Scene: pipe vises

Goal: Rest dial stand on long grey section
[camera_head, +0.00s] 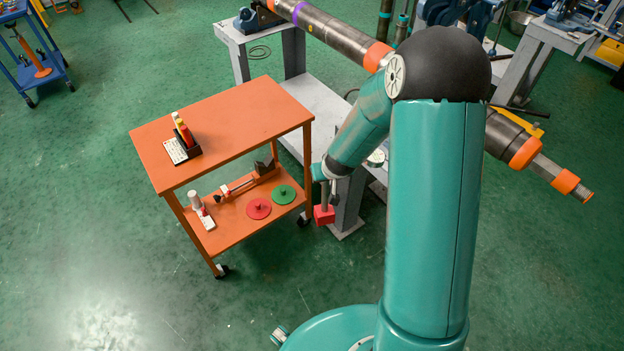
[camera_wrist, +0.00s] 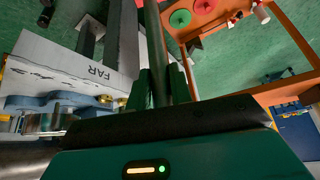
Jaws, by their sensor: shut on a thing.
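My gripper (camera_head: 327,184) is low beside the orange cart, right of its lower shelf. It is shut on the post of the dial stand, whose red base block (camera_head: 324,215) hangs below. In the wrist view the grey post (camera_wrist: 157,50) runs between my gripper's green fingers (camera_wrist: 161,84). The dial is not clearly visible. The long pipe lies across the supports at the back. Its long grey section (camera_head: 338,37) shows between a purple band and an orange band, above and away from my gripper. My arm hides the pipe's middle.
The orange cart (camera_head: 240,108) has a black holder (camera_head: 187,142) on top; red (camera_head: 258,209) and green (camera_head: 283,194) discs lie on its lower shelf. A grey bench (camera_head: 322,104) stands behind my forearm. A blue cart (camera_head: 38,66) is far left. Floor at front left is clear.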

